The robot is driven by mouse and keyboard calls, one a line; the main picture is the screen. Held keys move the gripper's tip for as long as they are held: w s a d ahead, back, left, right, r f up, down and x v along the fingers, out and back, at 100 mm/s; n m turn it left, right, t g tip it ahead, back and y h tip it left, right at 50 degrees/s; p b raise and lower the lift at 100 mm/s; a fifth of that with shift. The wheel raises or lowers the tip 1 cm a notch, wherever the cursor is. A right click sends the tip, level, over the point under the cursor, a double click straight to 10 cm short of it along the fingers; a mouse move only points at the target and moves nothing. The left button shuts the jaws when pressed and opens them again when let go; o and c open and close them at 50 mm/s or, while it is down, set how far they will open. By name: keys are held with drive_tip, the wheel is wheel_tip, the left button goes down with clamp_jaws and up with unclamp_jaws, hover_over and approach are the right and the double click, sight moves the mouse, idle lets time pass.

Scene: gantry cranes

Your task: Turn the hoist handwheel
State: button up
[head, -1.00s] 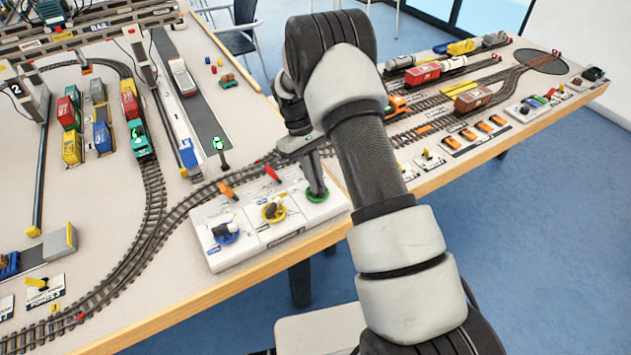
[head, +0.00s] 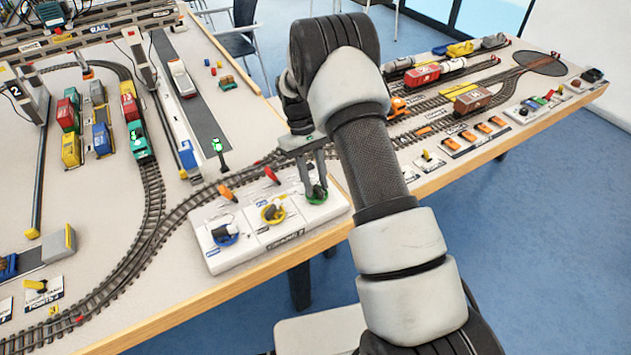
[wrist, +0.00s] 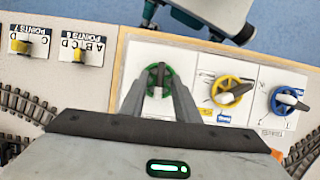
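A white crane panel (head: 240,257) carries three handwheels: blue (head: 224,235), yellow (head: 273,213) and green (head: 317,195). I cannot read which one is marked as the hoist. My gripper (head: 314,186) points down at the green wheel, at the panel's right end. In the wrist view the green wheel (wrist: 152,82) with its dark crank handle shows between my gripper's (wrist: 158,86) two fingertips, which are apart. The fingertips reach the wheel's sides; I cannot tell whether they touch it. The yellow (wrist: 233,91) and blue (wrist: 288,100) wheels are clear of my gripper.
An orange lever (head: 227,191) and a red lever (head: 271,175) stand behind the wheels. Model track (head: 152,215) curves around the panel's left and back. A small points panel (head: 430,160) lies to the right. The table's wooden front edge (head: 230,292) is close by.

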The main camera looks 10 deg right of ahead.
drive_tip(key=p+v, duration=0.1)
drive_tip(key=v, duration=1.6)
drive_tip(key=shift+r, duration=0.2)
drive_tip(key=t+y+b, duration=0.1)
drive_tip(key=t+b, duration=0.3)
drive_tip(key=b, duration=0.2)
hover_over(318, 188)
wheel_tip(318, 188, down, 16)
drive_tip(key=b, duration=0.3)
drive_tip(key=shift+w+f, duration=0.1)
drive_tip(key=shift+f, duration=0.05)
clamp_jaws()
